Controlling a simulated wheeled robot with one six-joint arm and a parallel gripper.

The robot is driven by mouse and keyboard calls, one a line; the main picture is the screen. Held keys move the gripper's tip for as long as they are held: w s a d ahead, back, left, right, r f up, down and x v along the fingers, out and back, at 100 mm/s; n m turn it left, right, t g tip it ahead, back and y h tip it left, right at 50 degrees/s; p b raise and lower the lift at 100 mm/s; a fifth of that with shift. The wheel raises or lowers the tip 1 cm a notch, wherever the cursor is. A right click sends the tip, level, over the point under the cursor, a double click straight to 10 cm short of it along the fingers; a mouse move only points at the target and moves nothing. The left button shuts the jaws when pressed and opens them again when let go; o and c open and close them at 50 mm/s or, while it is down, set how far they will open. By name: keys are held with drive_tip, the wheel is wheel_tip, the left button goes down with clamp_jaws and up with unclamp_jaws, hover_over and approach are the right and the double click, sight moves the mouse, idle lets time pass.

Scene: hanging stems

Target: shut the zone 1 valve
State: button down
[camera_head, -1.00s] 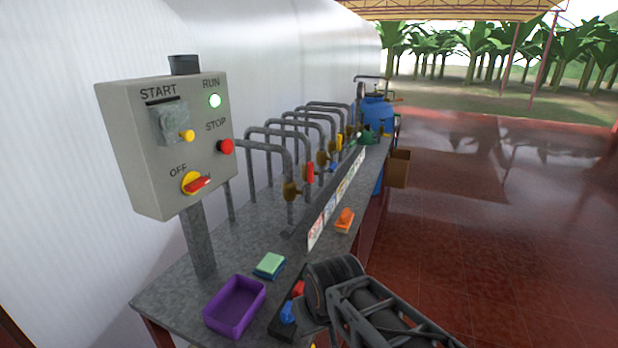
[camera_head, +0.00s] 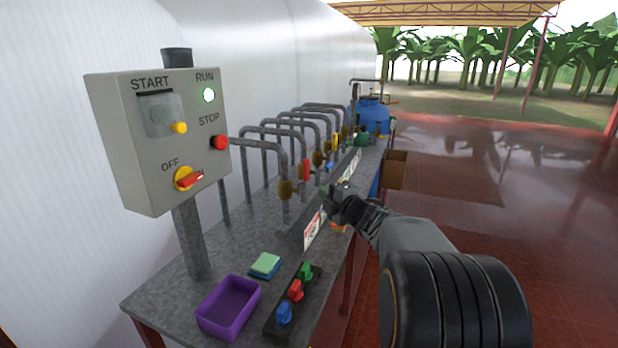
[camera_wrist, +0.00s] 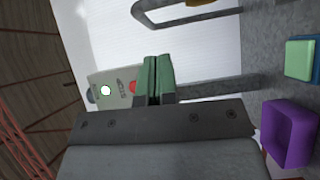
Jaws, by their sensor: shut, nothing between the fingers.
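A row of grey bent pipes with brass valves runs along the bench in the head view. The nearest valve (camera_head: 286,190) shows a brass body, and a red handle (camera_head: 305,170) stands upright just beyond it. A yellow handle (camera_head: 335,141) and a blue one (camera_head: 329,166) show further along. I cannot read which valve is zone 1. My gripper (camera_head: 338,188) is to the right of the valves, above the strip of labels (camera_head: 314,230), apart from any handle. In the wrist view its green fingers (camera_wrist: 153,80) are shut with nothing between them.
A grey control box (camera_head: 160,140) with a lit green lamp stands at the left. A purple tray (camera_head: 229,306), a green-blue sponge (camera_head: 265,265) and a block of coloured knobs (camera_head: 295,291) lie on the near bench. A blue barrel (camera_head: 372,115) stands at the far end. The red floor at right is open.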

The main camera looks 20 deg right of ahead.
drive_tip(key=shift+n+y, duration=0.5)
drive_tip(key=shift+w, duration=0.1)
drive_tip(key=p, duration=0.3)
approach(308, 173)
drive_tip(key=w+a+r, duration=0.1)
drive_tip(key=w+a, duration=0.3)
drive_tip(key=a, duration=0.1)
drive_tip(key=shift+w+d+p, duration=0.25)
drive_tip(key=shift+w+d, duration=0.3)
drive_tip(key=shift+w, duration=0.25)
drive_tip(key=shift+w+d+p, duration=0.25)
drive_tip(key=shift+w+d, duration=0.25)
drive_tip(key=shift+w, duration=0.25)
drive_tip(key=shift+a, duration=0.1)
